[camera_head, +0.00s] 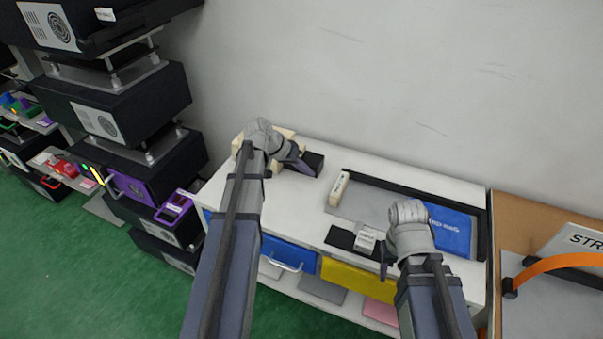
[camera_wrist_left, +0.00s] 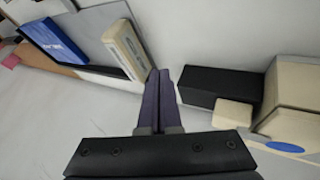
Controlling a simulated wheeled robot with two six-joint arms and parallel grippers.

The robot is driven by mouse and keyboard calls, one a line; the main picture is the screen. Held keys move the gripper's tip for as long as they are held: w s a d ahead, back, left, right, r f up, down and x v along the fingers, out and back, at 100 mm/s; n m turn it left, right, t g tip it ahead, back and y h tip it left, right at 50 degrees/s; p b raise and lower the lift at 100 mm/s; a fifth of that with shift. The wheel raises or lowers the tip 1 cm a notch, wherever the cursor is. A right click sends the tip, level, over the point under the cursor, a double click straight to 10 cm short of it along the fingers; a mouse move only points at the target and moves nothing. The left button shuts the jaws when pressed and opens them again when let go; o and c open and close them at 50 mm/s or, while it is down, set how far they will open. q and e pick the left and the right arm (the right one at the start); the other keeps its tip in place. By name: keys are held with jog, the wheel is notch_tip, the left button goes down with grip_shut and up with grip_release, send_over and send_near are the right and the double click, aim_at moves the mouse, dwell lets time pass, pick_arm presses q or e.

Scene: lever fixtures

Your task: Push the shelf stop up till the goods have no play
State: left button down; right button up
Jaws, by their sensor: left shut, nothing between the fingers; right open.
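A pale beige labelled bar (camera_head: 338,189) stands at the left end of a grey tray area; it also shows in the left wrist view (camera_wrist_left: 125,49). I cannot tell for sure if it is the shelf stop. A blue box (camera_head: 449,232) with white lettering lies at the tray's right end, apart from the bar; it also shows in the left wrist view (camera_wrist_left: 53,41). My left gripper (camera_head: 305,168) is shut and empty, left of the bar. In the left wrist view its fingers (camera_wrist_left: 160,74) point between bar and black block. My right gripper (camera_head: 386,262) is open near the counter's front edge.
A black block (camera_head: 313,160) and beige blocks (camera_wrist_left: 292,84) stand left of the tray on the white counter (camera_head: 312,216). A black rail (camera_head: 410,189) edges the tray. A white labelled piece (camera_head: 366,238) sits on a black plate (camera_head: 341,238) near my right gripper.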

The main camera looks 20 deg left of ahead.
pick_arm(q)
jog(key=b+x, duration=0.3)
jog(key=x, duration=0.2)
jog(key=shift+a+f, duration=0.1)
pick_arm(e)
notch_tip(320, 180, down, 4)
jog(key=shift+f, duration=0.1)
pick_arm(q)
jog(key=shift+s+d+r+p, duration=0.1)
jog(key=shift+d+r+p, duration=0.15)
jog(key=shift+d, duration=0.35)
jog(key=shift+s+d+r+p, duration=0.15)
jog(key=shift+d+r+p, duration=0.05)
jog(key=shift+d, duration=0.4)
pick_arm(e)
jog(key=shift+r, duration=0.45)
pick_arm(q)
jog(key=shift+d, duration=0.7)
jog(key=shift+d, duration=0.1)
jog(key=d, duration=2.2)
jog(key=shift+s+d, duration=0.1)
jog(key=shift+s, duration=0.25)
jog(key=shift+r, duration=0.1)
pick_arm(e)
jog(key=shift+r, duration=0.1)
